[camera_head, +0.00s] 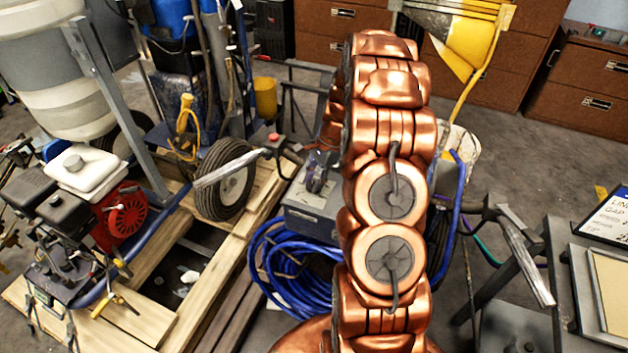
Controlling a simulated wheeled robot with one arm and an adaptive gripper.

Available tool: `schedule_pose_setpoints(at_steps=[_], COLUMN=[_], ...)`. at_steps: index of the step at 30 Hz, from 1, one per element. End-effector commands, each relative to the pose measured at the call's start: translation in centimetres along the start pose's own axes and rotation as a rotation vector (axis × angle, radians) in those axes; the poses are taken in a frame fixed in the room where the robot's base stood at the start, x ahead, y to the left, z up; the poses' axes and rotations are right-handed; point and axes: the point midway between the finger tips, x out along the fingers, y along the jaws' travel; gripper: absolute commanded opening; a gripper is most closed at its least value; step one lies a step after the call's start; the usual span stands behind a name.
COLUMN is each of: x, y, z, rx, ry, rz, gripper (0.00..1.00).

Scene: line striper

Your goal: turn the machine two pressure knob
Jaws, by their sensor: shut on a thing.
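My copper-coloured arm (385,190) rises through the middle of the picture and covers much of the machine behind it. My gripper does not show; it seems to be hidden behind the arm. The central machine shows a grey box (308,218), a coiled blue hose (290,270) and a dark handlebar with a silver lever (228,165) at left and another silver lever (530,262) at right. A small red knob-like part (273,137) sits near the left handle. I cannot tell whether it is the pressure knob.
Another machine with an engine and red recoil cover (122,216) stands on a wooden pallet (212,272) at left. A large grey-white tank (55,75) is behind it. Brown drawer cabinets (580,85) line the back. A small table with a sign (608,218) is at right.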

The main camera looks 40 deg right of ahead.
Motion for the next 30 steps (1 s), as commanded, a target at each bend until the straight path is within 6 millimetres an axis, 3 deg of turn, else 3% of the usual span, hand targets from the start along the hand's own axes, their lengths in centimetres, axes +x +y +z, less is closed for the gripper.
schedule_pose_setpoints(at_steps=[6, 17, 30], x=[-0.02, 0.23, 0.40], y=[-0.01, -0.06, -0.47], z=[0.00, 0.00, -0.04], rx=[0.000, -0.068, -0.402], ry=[0.000, -0.002, 0.002], rz=[0.000, 0.030, 0.164], gripper=[0.00, 0.00, 0.00])
